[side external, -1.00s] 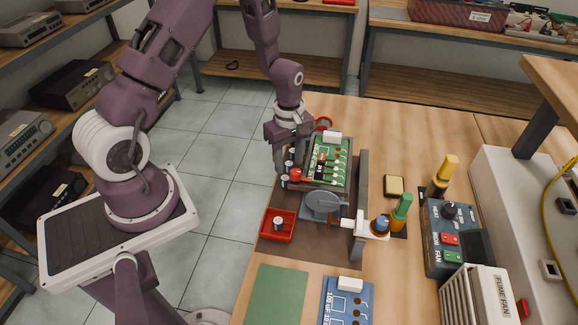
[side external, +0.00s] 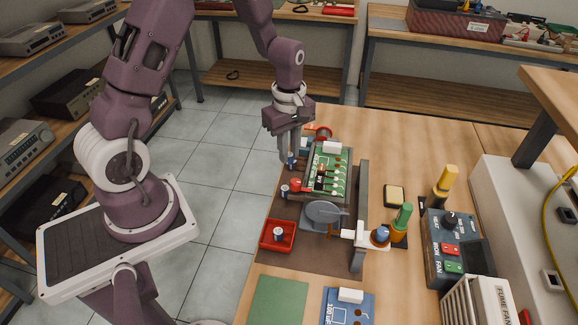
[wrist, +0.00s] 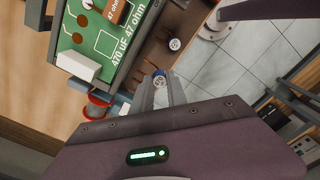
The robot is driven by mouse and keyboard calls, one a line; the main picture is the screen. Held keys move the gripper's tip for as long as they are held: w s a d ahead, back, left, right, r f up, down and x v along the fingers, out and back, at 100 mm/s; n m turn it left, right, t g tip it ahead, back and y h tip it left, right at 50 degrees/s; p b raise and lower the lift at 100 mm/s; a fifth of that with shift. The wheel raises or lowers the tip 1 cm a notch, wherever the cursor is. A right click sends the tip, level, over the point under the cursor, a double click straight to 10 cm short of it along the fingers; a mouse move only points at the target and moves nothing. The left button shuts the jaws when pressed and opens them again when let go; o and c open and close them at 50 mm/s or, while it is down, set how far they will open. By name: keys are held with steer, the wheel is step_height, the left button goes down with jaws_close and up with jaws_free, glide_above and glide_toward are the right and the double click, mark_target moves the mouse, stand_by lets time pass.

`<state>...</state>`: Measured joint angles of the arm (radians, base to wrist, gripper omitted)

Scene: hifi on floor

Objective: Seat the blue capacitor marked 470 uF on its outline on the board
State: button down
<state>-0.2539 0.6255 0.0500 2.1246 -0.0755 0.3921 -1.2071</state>
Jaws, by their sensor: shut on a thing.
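My gripper (side external: 288,158) is shut on a blue capacitor (wrist: 160,79), whose pale top shows between the fingertips in the wrist view. Its marking cannot be read. The gripper is left of the green board (side external: 342,178), over the strip by the table's left edge. In the wrist view the board (wrist: 92,50) lies up and left of the fingertips, with a white-lined outline and the print "470 uF 47 ohm" near its edge. The held capacitor is apart from the board.
Another blue capacitor (side external: 285,189) stands nearby and shows in the wrist view (wrist: 174,43). A red tray (side external: 264,244) holds one more. A grey round part (side external: 322,213) sits in front of the board. A red ring-shaped thing (wrist: 97,108) is near the fingers.

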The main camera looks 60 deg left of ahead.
steer(key=r, duration=0.3)
steer(key=shift+w+d+r, duration=0.25)
steer(key=shift+w, duration=0.15)
steer(key=w+d+r, duration=0.1)
steer(key=d, duration=0.1)
steer(key=w+d+r, duration=0.3)
steer(key=d+r, duration=0.1)
steer(key=shift+w+r, duration=0.15)
steer(key=shift+w, duration=0.1)
steer(key=shift+f, duration=2.7)
steer(key=shift+f, duration=0.15)
steer(key=c, duration=1)
jaws_free()
steer(key=shift+c, duration=0.2)
steer(key=shift+w, duration=0.1)
